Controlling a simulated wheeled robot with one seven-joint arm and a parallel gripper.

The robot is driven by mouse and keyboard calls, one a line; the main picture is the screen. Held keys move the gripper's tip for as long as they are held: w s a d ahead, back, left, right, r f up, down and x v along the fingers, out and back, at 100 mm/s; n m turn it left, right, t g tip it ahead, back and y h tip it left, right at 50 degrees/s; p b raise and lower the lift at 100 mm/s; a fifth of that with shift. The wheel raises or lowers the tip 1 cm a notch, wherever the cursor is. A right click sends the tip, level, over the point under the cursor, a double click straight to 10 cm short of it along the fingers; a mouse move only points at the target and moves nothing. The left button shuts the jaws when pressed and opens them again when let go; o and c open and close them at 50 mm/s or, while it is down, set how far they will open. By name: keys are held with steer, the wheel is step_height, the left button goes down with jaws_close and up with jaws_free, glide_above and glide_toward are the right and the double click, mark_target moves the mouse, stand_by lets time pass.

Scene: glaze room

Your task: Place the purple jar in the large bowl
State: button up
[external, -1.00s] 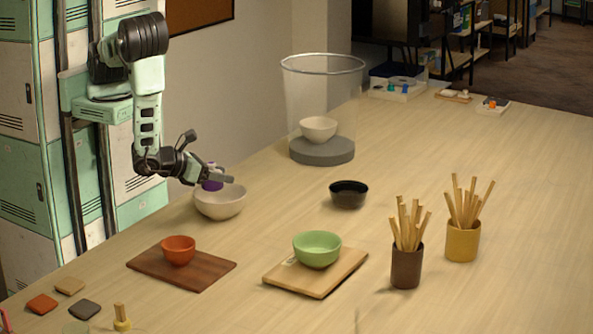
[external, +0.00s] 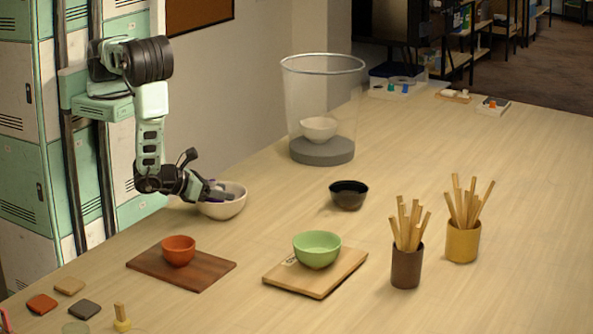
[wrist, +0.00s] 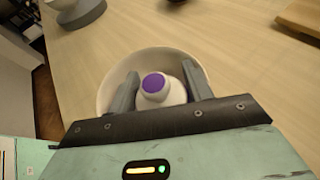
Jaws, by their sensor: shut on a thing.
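The purple jar (wrist: 153,84) has a purple top and a pale body in the wrist view. My gripper (wrist: 159,72) is shut on it, one finger on each side. The jar is inside the rim of the large whitish bowl (wrist: 207,76); I cannot tell whether it touches the bottom. In the external view my gripper (external: 217,191) is tilted down at the bowl (external: 229,209), its fingers at the rim. The jar is mostly hidden by my gripper there.
A black bowl (external: 348,196) stands right of the large bowl. A clear cylinder (external: 298,92) holding a small white bowl (external: 319,128) stands behind. An orange bowl (external: 178,251) and a green bowl (external: 317,250) sit on boards in front. Free table lies between them.

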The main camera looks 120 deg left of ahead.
steer(key=shift+f, duration=0.2)
steer(key=o, duration=0.9)
steer(key=shift+c, duration=0.2)
steer(key=shift+r, duration=0.15)
